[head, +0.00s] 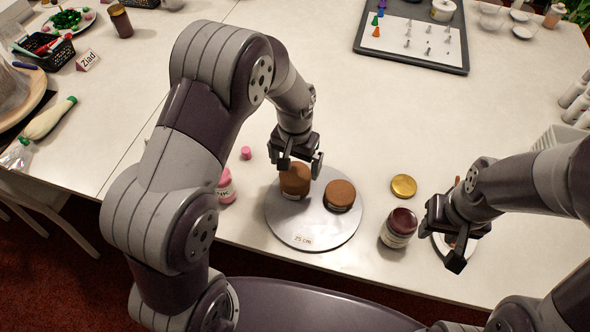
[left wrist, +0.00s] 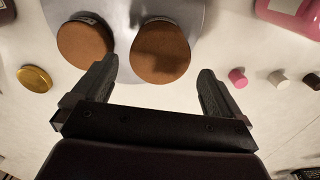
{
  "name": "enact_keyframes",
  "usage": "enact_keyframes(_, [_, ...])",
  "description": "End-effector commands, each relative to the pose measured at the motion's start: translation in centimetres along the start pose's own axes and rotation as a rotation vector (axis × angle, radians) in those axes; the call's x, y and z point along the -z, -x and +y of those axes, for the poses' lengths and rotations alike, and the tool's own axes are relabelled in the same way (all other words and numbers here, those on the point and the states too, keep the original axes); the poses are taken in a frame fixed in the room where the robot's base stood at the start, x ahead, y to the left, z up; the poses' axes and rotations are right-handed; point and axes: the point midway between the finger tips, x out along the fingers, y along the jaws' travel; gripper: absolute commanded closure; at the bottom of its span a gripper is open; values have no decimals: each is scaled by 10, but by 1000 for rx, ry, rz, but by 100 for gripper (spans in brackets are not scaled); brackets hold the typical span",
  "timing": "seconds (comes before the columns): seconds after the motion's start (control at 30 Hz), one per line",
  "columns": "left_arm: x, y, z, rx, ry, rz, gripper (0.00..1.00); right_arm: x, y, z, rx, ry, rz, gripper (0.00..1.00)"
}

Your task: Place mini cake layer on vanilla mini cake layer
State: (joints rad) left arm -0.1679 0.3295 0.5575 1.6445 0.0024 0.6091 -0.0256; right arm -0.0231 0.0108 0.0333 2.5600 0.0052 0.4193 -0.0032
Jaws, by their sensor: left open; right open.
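Two round brown-topped mini cake layers stand side by side on a grey turntable (head: 300,238) labelled 25 cm. The left cake layer (head: 294,183) is just below my open left gripper (head: 301,162). In the left wrist view this layer (left wrist: 160,52) lies beyond and between the spread fingers (left wrist: 157,80), with nothing gripped. The right cake layer (head: 340,194) is apart from it; it shows at the left of the wrist view (left wrist: 85,43). I cannot tell which layer is vanilla. My right gripper (head: 450,236) is open and empty, near a small white plate (head: 437,243).
A dark red-lidded jar (head: 398,228) and a gold lid (head: 404,186) stand right of the turntable. A pink jar (head: 226,187) and a small pink cap (head: 246,153) are on its left. A tray of piping tips (head: 455,62) lies at the back. The table centre-right is clear.

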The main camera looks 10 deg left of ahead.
Motion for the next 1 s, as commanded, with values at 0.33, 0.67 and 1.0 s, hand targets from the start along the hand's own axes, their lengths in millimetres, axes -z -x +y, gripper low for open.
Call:
enact_keyframes(0.33, [0,73,0,0,0,0,0,0,0,0,0,0,0,57])
enact_keyframes(0.67, [-108,87,-28,6,131,92,0,0,1,0,0,0,0,57])
enact_keyframes(1.0, [-147,82,-30,9,171,120,0,0,1,0,0,0,0,57])
